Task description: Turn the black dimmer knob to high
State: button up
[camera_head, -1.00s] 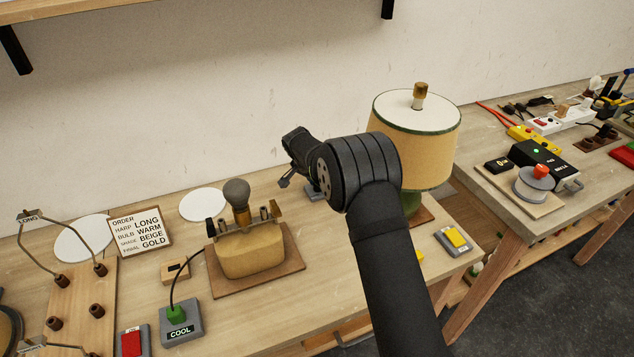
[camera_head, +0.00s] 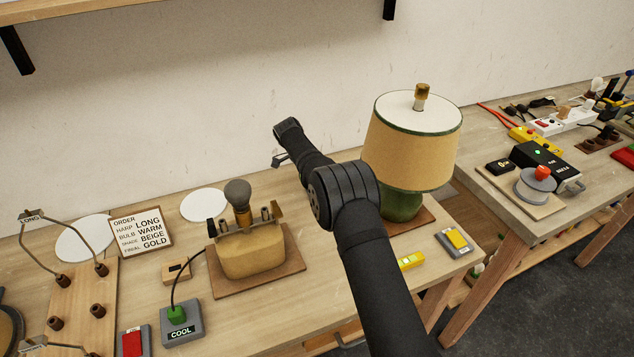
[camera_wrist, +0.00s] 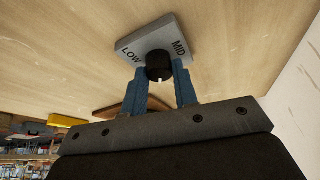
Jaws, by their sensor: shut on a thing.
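The black dimmer knob (camera_wrist: 159,66) sits on a grey plate (camera_wrist: 152,40) in the wrist view. LOW and MID are printed on the plate; no HIGH label shows. A white mark on the knob faces the bottom of the wrist picture, toward my gripper's body. My gripper (camera_wrist: 160,72) has one blue finger on each side of the knob and is shut on it. In the head view my arm hides the gripper tips and the dimmer.
The table lamp (camera_head: 413,140) with a beige shade and gold finial stands close right of my arm. A bulb fixture (camera_head: 252,250) on a wooden board is to the left. The order card (camera_head: 141,230) and a COOL switch box (camera_head: 181,322) are farther left. The wall is behind.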

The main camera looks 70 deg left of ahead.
jog(key=shift+m, duration=0.3)
jog(key=o, duration=1)
jog(key=v, duration=1.2)
jog(key=shift+a, duration=0.15)
jog(key=shift+f, duration=0.1)
jog(key=x, duration=1.2)
